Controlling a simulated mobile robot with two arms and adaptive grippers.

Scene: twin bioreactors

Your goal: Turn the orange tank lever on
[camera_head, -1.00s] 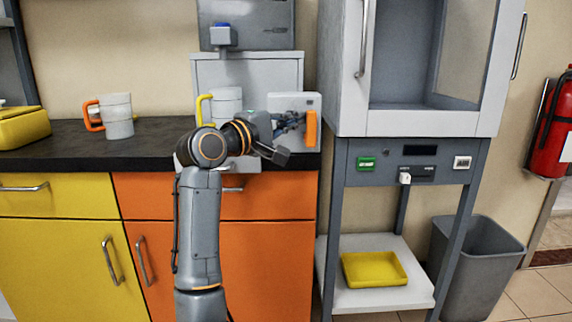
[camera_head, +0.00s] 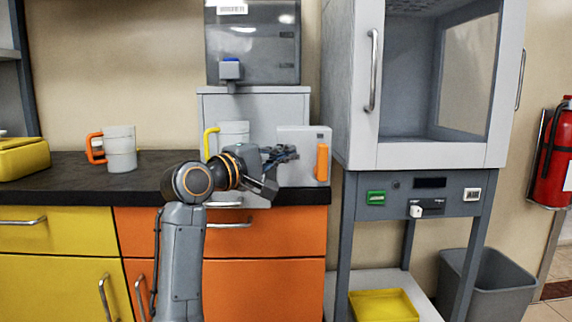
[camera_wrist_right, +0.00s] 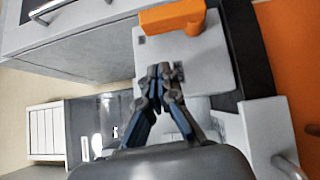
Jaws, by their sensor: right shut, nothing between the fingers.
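An orange lever (camera_head: 322,162) stands upright on the right side of the front of a white box (camera_head: 298,140) on the counter. In the right wrist view the orange lever (camera_wrist_right: 172,16) lies at the top, across the edge of the white box (camera_wrist_right: 190,62). My right gripper (camera_head: 292,153) is in front of the box, left of the lever, with a visible gap. In the right wrist view my right gripper's fingertips (camera_wrist_right: 158,72) are together and empty, pointing at the box face. My left gripper is not in view.
A white mug with an orange handle (camera_head: 120,150) stands left on the dark counter (camera_head: 70,170). A yellow-handled mug (camera_head: 233,133) stands behind my arm. A grey cabinet on a stand (camera_head: 350,100) is close to the box's right. A yellow tray (camera_head: 384,305) sits below.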

